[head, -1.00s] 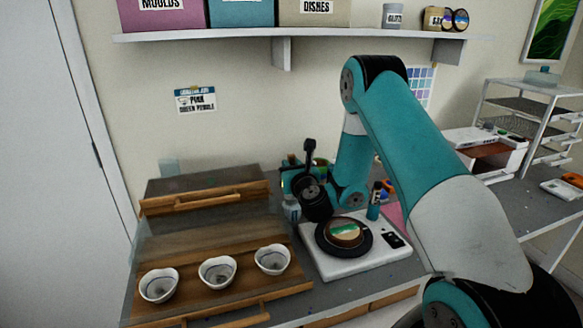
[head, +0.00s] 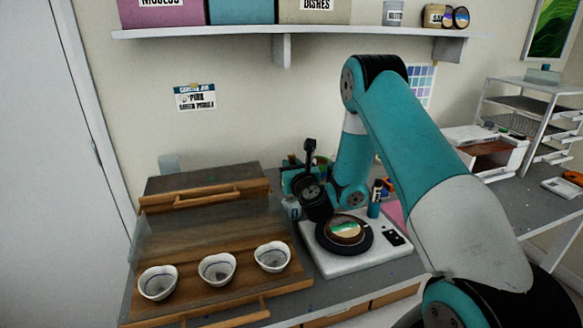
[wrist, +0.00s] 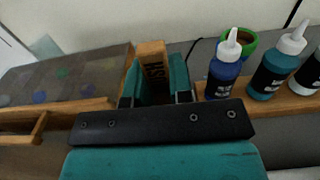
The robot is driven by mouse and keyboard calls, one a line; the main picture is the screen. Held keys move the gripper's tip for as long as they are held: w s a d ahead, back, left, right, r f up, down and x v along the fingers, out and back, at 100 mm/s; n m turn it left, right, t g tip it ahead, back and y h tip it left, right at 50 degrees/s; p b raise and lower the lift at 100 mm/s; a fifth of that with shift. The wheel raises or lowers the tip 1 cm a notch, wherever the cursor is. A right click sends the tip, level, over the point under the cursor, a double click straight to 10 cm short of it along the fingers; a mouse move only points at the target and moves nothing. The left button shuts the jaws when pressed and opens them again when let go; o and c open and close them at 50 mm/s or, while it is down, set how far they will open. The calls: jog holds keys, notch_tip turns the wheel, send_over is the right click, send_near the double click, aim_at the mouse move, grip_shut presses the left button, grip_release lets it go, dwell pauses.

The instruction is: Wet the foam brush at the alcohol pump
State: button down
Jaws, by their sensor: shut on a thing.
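My gripper (wrist: 155,82) shows in the wrist view with its two teal fingers shut on a wooden piece lettered "USH", which I take to be the foam brush (wrist: 152,62). Its foam end is hidden from view. In the head view the black wrist and teal gripper body hang over the bench between the tray rack and the white scale. A small clear bottle (head: 291,208), perhaps the alcohol pump, stands just below and beside the gripper, partly hidden. I cannot tell whether the brush touches it.
Several white cups, one a left cup (head: 158,284), sit on the wooden board. A white scale (head: 345,262) carries a round dark mould. In the wrist view a blue bottle (wrist: 224,70), a teal bottle (wrist: 272,75) and a green pot (wrist: 243,40) stand close on the right.

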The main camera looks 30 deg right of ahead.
jog(key=shift+f+b, duration=0.9)
jog(key=shift+f, duration=0.05)
dwell(1.5)
jog(key=shift+r, duration=0.1)
notch_tip(320, 180, up, 7)
jog(key=p, duration=0.7)
dwell(0.3)
